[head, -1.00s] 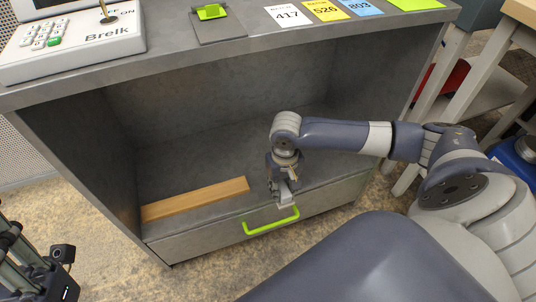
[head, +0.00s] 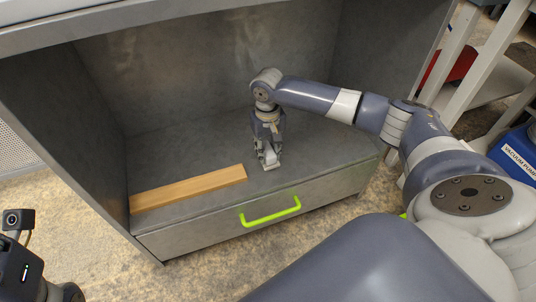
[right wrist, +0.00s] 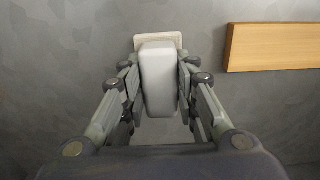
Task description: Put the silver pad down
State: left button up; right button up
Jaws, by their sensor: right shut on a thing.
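My right gripper (head: 269,162) is inside the open bay of the grey cabinet, low over its floor (head: 205,150), pointing down. It is shut on the silver pad, a pale rounded block with a lighter plate at its far end, which shows between the fingers in the right wrist view (right wrist: 158,82). In the head view the pad is small and mostly hidden by the fingers. I cannot tell whether it touches the floor. Part of my left wrist shows at the lower left edge of the head view; its fingers are out of frame.
A wooden board (head: 190,188) lies on the bay floor, left of my right gripper and apart from it. A drawer front with a green handle (head: 270,212) is below. The bay's floor behind and right of the gripper is clear.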

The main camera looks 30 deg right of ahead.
jog(key=shift+f, duration=0.45)
jog(key=o, duration=1.1)
jog(key=shift+f, duration=0.1)
